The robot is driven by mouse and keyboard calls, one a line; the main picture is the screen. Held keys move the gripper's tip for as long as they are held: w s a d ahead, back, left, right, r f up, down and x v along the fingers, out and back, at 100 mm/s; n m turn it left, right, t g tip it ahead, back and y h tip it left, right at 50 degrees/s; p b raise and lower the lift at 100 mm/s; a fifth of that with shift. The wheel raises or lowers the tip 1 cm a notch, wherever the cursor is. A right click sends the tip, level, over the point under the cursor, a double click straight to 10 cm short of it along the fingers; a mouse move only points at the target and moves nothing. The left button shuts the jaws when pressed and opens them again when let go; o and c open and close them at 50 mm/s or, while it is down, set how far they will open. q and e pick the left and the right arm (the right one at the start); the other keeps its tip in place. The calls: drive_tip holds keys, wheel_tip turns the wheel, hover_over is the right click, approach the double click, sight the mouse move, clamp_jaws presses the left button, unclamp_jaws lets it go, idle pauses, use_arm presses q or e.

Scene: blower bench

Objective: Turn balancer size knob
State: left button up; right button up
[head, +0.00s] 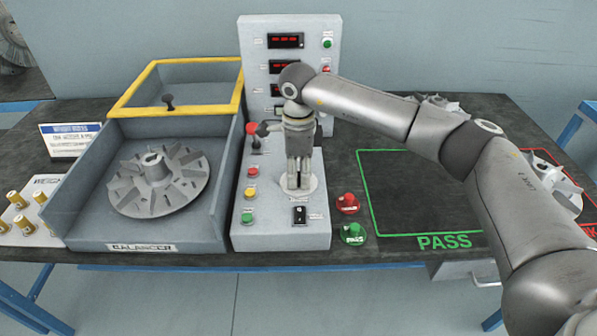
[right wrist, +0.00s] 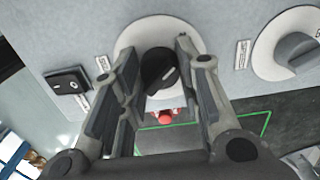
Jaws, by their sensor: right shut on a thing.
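The balancer (head: 166,230) stands left of centre, with a grey finned wheel (head: 158,178) lying flat in it. Its sloped control panel (head: 275,232) is just to the right. In the right wrist view a black knob (right wrist: 158,70) with a pale pointer line sits on a round white dial (right wrist: 125,40). My right gripper (head: 298,184) points down over this dial in the head view and hides the knob there. Its two fingers are closed on opposite sides of the black knob. The dial's lettering is not readable. My left gripper is not in view.
A second white dial with a grey knob (right wrist: 296,52) is beside the first. A black rocker switch (head: 299,215), yellow button (head: 250,192) and green button (head: 248,218) are close by. Red (head: 347,203) and green (head: 353,234) stamps stand right of the panel. The PASS area (head: 400,215) is clear.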

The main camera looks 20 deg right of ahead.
sight(299, 172)
drive_tip(key=o, duration=1)
wheel_tip(299, 172, up, 12)
drive_tip(key=shift+r, duration=0.1)
